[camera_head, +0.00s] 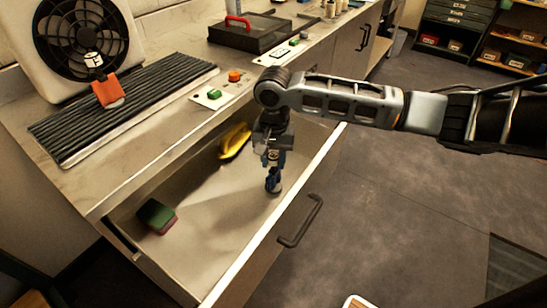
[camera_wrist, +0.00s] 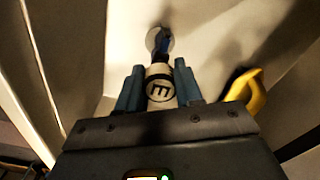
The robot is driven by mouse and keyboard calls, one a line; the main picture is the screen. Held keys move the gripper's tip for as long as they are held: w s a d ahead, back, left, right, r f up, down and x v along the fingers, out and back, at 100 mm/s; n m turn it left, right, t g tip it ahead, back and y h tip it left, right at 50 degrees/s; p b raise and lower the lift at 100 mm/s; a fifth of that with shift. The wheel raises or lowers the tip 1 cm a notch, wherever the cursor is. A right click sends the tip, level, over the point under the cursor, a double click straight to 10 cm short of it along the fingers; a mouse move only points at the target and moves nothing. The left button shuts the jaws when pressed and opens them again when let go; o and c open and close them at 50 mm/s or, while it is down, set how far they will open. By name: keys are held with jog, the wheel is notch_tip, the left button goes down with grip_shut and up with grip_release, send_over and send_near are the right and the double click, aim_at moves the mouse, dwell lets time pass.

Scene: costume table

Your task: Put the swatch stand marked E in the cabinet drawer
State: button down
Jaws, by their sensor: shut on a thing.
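The swatch stand marked E (camera_wrist: 159,91) is between the fingers of my gripper (camera_head: 271,153), which is shut on it. Its pale round label with a black E faces the wrist camera, and a blue part and round base show beyond it. In the head view, the stand's blue lower part (camera_head: 273,180) hangs below my gripper, inside the open cabinet drawer (camera_head: 215,205). The base is at or just above the drawer floor; I cannot tell if it touches. My fingers hide part of the stand.
A yellow banana-like thing (camera_head: 234,141) and a green and red block (camera_head: 156,216) lie in the drawer. The drawer front with its handle (camera_head: 300,222) is close to my gripper. On the counter are a fan (camera_head: 85,40), a ribbed black mat (camera_head: 130,110) and an orange stand (camera_head: 107,91).

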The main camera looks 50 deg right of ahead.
jog(key=shift+f, duration=0.4)
dwell(0.4)
jog(key=shift+c, duration=1.3)
grip_release()
notch_tip(320, 180, up, 7)
jog(key=p, duration=0.7)
